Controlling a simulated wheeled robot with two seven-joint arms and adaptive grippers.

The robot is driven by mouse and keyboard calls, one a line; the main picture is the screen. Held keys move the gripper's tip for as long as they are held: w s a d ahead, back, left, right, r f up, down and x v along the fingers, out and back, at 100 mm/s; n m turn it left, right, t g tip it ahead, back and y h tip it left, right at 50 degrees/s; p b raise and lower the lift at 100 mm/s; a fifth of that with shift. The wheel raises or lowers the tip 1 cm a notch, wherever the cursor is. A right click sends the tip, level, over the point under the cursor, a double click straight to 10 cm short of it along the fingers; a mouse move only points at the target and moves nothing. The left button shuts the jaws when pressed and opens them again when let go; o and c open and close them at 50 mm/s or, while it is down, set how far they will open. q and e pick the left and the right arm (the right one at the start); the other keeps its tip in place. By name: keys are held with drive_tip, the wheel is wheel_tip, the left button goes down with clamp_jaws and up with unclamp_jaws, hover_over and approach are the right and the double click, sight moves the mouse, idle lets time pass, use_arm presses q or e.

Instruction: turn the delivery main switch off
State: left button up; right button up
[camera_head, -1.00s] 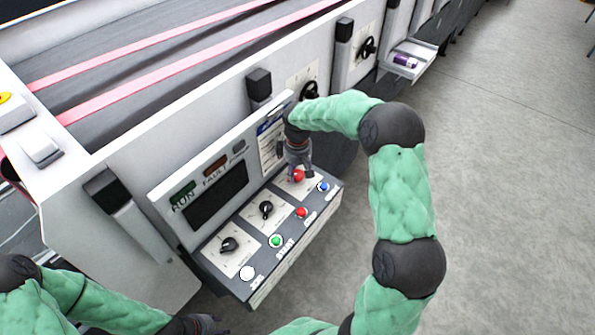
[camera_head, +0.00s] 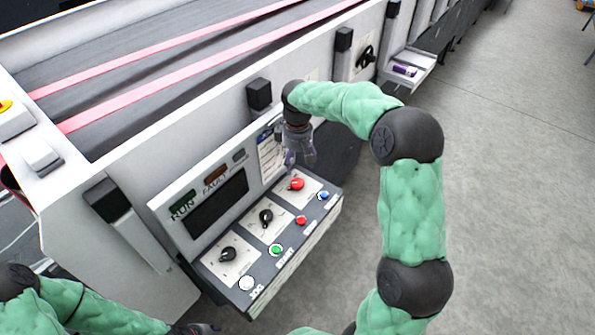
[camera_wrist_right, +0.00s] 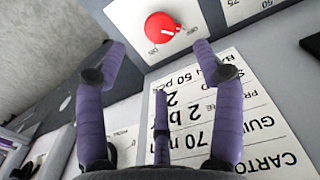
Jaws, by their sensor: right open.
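A red rotary switch (camera_head: 296,184) sits on a white plate at the far right end of the sloping control panel (camera_head: 262,232). It also shows in the right wrist view, where the red knob (camera_wrist_right: 161,26) has a white mark on its right part and small labels too small to read surely. My right gripper (camera_head: 291,163) is open just above and behind the knob, apart from it. In the wrist view its spread purple fingers (camera_wrist_right: 160,56) hold nothing, with the knob beyond the fingertips. My left gripper (camera_head: 196,328) is partly cut off at the bottom edge.
Two black rotary knobs (camera_head: 228,254) (camera_head: 266,217) and several push buttons, including a green one (camera_head: 275,249), share the panel. An upright display (camera_head: 217,202) and a printed sheet (camera_head: 270,153) stand behind it. Grey floor (camera_head: 505,200) is free at right.

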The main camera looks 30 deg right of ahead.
drive_tip(key=shift+r, duration=1.4)
drive_tip(key=shift+f, duration=0.1)
